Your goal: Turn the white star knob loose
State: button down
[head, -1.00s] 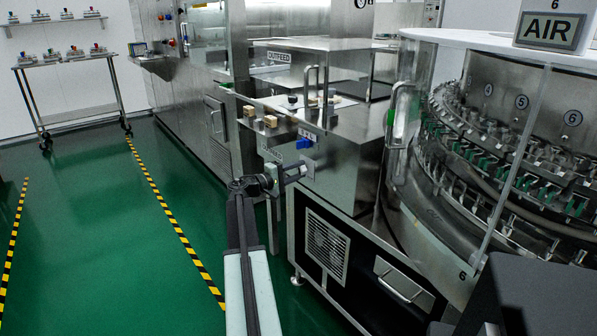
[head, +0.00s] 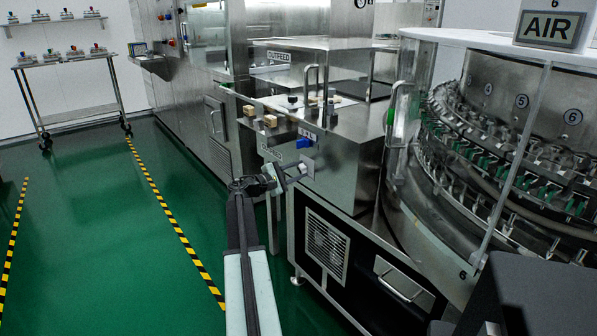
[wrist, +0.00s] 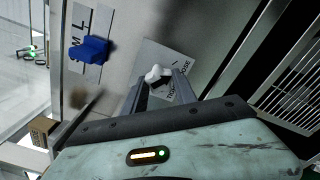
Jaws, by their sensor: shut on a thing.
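The white star knob (wrist: 154,74) shows in the wrist view, in front of a light label plate on a steel panel. My gripper (wrist: 158,82) has its two fingers on either side of the knob and is shut on it. The fingers hide part of the knob. In the head view my gripper (head: 292,172) reaches the side of the steel cabinet, beside the label plate (head: 308,166). The knob itself is too small and covered to make out there.
A blue knob (wrist: 90,49) sits on the panel up and left of the white knob; it also shows in the head view (head: 302,143). Wooden blocks (head: 270,121) lie on the ledge above. A vent grille (head: 327,247) is below.

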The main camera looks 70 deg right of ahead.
jog(key=shift+s+a+f, duration=0.1)
jog(key=shift+a+f, duration=0.05)
jog(key=c, duration=1)
grip_release()
jog(key=v, duration=0.7)
jog(key=shift+w+a, duration=0.25)
